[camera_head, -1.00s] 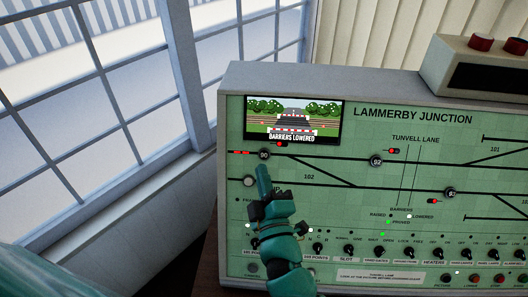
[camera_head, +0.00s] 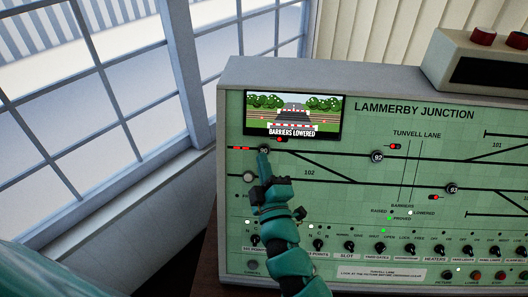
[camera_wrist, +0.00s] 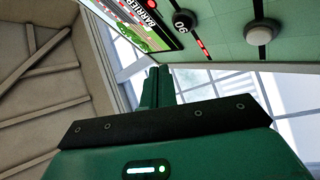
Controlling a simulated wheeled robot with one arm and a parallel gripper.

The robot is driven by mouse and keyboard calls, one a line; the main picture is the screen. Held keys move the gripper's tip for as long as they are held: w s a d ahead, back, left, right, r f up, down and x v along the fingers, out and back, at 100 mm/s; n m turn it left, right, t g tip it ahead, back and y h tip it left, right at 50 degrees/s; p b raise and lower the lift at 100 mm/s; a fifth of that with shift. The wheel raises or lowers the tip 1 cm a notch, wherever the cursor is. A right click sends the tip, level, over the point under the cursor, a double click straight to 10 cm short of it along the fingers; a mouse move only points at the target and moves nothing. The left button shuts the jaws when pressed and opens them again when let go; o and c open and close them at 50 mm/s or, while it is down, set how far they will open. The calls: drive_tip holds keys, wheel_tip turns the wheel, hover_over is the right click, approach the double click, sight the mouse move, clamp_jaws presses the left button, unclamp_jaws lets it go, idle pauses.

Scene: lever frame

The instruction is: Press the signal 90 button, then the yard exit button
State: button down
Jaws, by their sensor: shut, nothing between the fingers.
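The signal 90 button (camera_head: 264,149) is a dark round knob at the left of the upper track line on the green panel. It also shows in the wrist view (camera_wrist: 184,21), marked 90. My gripper (camera_head: 263,157) is shut and empty, pointing up, with its tip at the lower edge of that button in the head view. I cannot tell whether it touches. In the wrist view the fingertips (camera_wrist: 159,73) appear below the button. A pale round button (camera_head: 249,177) sits lower left; it also shows in the wrist view (camera_wrist: 259,33). I cannot read a yard exit label; my arm hides part of the panel.
The screen (camera_head: 293,116) above reads "BARRIERS LOWERED". Buttons 92 (camera_head: 377,156) and 93 (camera_head: 452,188) are to the right. A row of black rotary switches (camera_head: 380,248) runs along the bottom. A window (camera_head: 90,110) stands left of the panel.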

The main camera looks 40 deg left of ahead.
drive_tip(key=shift+w+a+f+b, duration=0.3)
drive_tip(key=shift+w+f, duration=0.05)
drive_tip(key=shift+w, duration=0.2)
drive_tip(key=shift+w+a+f+b, duration=0.25)
drive_tip(key=shift+w+a+f, duration=0.1)
drive_tip(key=shift+w, duration=0.2)
drive_tip(key=shift+w+a+f+b, duration=0.3)
drive_tip(key=shift+w+f, duration=0.05)
drive_tip(key=shift+w, duration=0.2)
idle(0.8)
drive_tip(key=shift+w+a+f+b, duration=0.15)
drive_tip(key=shift+w+a+b, duration=0.05)
drive_tip(key=shift+w+b, duration=0.1)
drive_tip(key=shift+w+a+f+b, duration=0.2)
drive_tip(key=shift+w+b, duration=0.1)
drive_tip(key=shift+w, duration=0.05)
idle(0.9)
drive_tip(key=shift+s+d+r, duration=0.1)
drive_tip(key=shift+s, duration=0.05)
drive_tip(key=shift+s+d+r, duration=0.25)
drive_tip(key=shift+s+d, duration=0.1)
drive_tip(key=shift+s, duration=0.15)
drive_tip(key=shift+r, duration=0.1)
idle(0.3)
